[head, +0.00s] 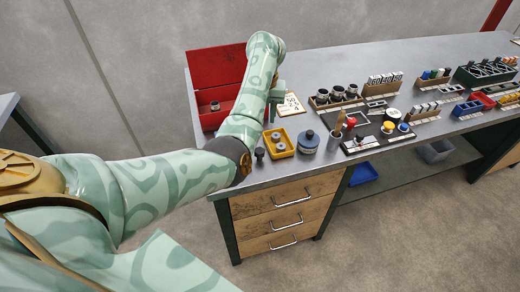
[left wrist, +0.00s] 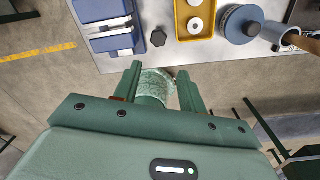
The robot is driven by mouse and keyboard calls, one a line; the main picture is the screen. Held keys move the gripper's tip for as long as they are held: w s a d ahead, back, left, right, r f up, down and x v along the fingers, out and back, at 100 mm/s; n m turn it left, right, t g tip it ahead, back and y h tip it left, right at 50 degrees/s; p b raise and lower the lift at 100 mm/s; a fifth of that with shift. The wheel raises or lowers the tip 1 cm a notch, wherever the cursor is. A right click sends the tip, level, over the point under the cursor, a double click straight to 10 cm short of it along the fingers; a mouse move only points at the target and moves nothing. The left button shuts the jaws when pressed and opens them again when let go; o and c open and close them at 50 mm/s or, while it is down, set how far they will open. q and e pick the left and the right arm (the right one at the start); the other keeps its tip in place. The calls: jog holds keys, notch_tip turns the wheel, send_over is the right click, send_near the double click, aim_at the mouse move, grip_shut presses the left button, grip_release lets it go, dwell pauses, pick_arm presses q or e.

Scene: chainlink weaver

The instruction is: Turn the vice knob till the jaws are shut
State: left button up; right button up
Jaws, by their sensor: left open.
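My left gripper (left wrist: 159,72) shows in the left wrist view with its two green fingers apart. They point toward the bench edge, and I see nothing gripped. A mottled green piece between them looks like part of my own arm. A blue-grey blocky device (left wrist: 105,28), which looks like the vice, sits at the upper left of that view, apart from the fingers. I cannot make out its knob or its jaw gap clearly. A dark hexagonal piece (left wrist: 158,38) stands beside it; in the head view it is a small dark piece (head: 259,153).
An open red box (head: 215,62) is behind my arm. Several racks and small parts fill the bench's right side. Drawers (head: 285,222) are below.

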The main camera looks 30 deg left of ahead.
aim_at(260, 151)
pick_arm(q)
jog(key=f+b, duration=0.2)
jog(key=f, duration=0.2)
jog(key=f+b, duration=0.1)
jog(key=f, duration=0.4)
jog(key=f+b, duration=0.2)
jog(key=f, duration=0.3)
jog(key=shift+s+a+b, duration=0.2)
jog(key=shift+a+b, duration=0.1)
jog(key=shift+b, duration=0.05)
jog(key=shift+f, duration=0.7)
jog(key=c, duration=0.7)
